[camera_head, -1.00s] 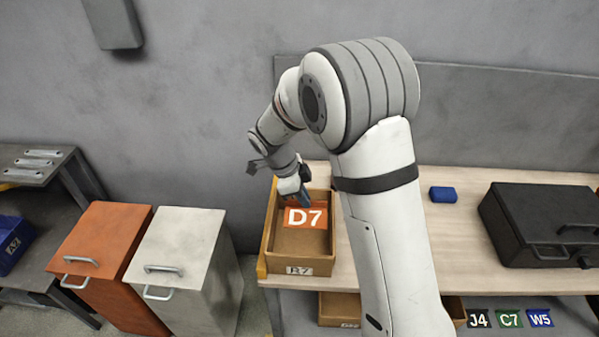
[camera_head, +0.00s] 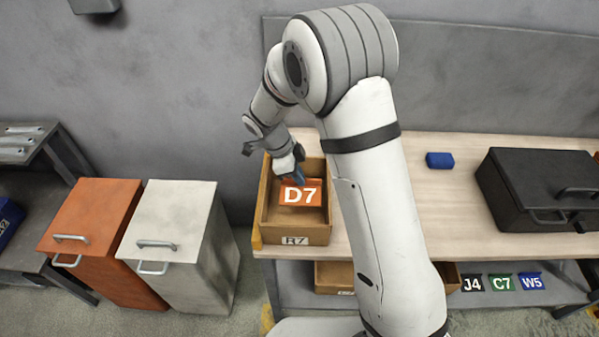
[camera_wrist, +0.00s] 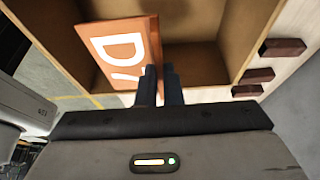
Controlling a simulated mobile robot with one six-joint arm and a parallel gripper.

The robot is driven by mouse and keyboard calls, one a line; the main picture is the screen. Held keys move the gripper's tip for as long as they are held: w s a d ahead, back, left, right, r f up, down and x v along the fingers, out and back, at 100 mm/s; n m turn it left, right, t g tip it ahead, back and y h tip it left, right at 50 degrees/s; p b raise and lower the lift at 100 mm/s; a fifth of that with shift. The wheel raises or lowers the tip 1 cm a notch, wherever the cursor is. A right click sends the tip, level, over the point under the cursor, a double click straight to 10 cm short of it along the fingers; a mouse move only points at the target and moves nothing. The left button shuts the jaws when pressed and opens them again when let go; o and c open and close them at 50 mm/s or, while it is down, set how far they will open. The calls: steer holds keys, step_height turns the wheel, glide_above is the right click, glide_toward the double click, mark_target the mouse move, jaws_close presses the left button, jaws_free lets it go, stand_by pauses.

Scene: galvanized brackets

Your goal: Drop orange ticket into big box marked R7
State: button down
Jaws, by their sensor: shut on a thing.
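The orange ticket (camera_head: 301,194), printed D7 in white, is in my gripper (camera_head: 295,177). In the wrist view the ticket (camera_wrist: 117,50) stands out from between the two dark fingers of my gripper (camera_wrist: 159,75), which are shut on its edge. The big box (camera_head: 293,234) is an open brown box with a white R7 label on its front, at the left end of the wooden table. The ticket is over the open box, whose inside (camera_wrist: 195,62) shows beyond it in the wrist view. I cannot tell how far above the floor of the box it is.
A blue block (camera_head: 440,160) and a black case (camera_head: 535,205) are on the table (camera_head: 420,215) to the right. Tickets J4, C7 and W5 (camera_head: 531,283) lie on the lower shelf. An orange cabinet (camera_head: 95,215) and a white cabinet (camera_head: 175,220) stand left.

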steer(key=c, duration=1.5)
jaws_free()
steer(key=shift+r, duration=0.1)
steer(key=b+v, duration=0.1)
steer(key=v, duration=0.6)
steer(key=shift+a+r, duration=0.2)
steer(key=shift+r, duration=0.1)
